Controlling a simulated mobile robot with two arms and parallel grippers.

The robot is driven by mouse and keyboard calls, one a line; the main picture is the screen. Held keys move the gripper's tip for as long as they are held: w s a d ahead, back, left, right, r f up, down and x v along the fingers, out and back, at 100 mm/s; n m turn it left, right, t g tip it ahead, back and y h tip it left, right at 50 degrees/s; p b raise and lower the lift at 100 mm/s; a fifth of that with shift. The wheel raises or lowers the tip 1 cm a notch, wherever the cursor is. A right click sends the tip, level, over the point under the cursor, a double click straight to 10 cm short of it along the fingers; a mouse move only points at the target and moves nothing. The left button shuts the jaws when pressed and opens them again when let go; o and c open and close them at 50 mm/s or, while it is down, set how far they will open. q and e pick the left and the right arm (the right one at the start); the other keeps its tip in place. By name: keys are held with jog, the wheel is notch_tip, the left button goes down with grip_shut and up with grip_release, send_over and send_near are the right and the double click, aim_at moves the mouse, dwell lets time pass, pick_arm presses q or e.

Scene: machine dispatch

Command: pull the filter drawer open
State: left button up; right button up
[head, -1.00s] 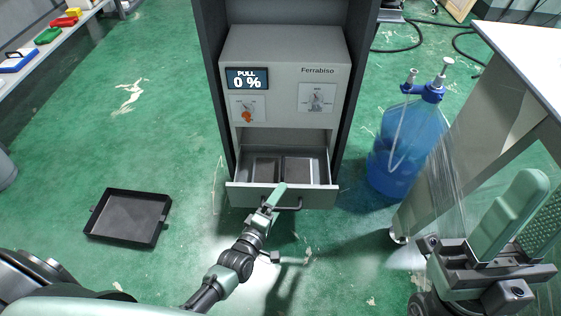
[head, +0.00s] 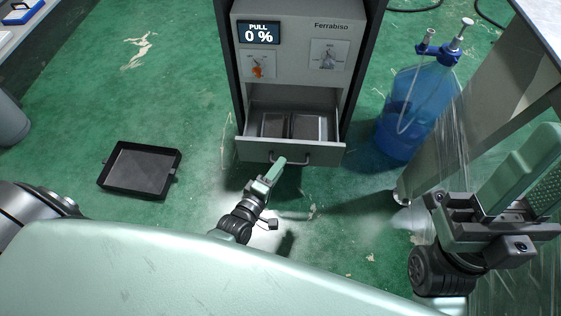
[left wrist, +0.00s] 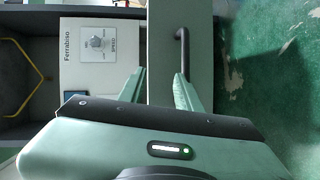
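The filter drawer (head: 222,149) sits low in the grey machine and stands partly out, with two dark grey panels (head: 306,127) inside. Its dark bar handle (head: 302,162) is on the front face. My left gripper (head: 275,166) is at the left part of this handle in the head view. In the left wrist view the left gripper's fingers (left wrist: 159,80) stand apart with a gap between them. The handle (left wrist: 181,50) meets the tip of the right-hand finger there, and I see nothing clamped.
The machine's display (head: 259,33) reads PULL 0 %. A black tray (head: 140,170) lies on the green floor at left. A blue bottle (head: 405,115) stands right of the machine, beside a table (head: 540,40). Floor in front of the drawer is clear.

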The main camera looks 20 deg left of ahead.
pick_arm(q)
jog(key=s, duration=0.3)
jog(key=s+f, duration=0.1)
jog(key=shift+s+a, duration=0.25)
jog(key=shift+s, duration=0.1)
jog(key=shift+p, duration=0.3)
dwell(0.4)
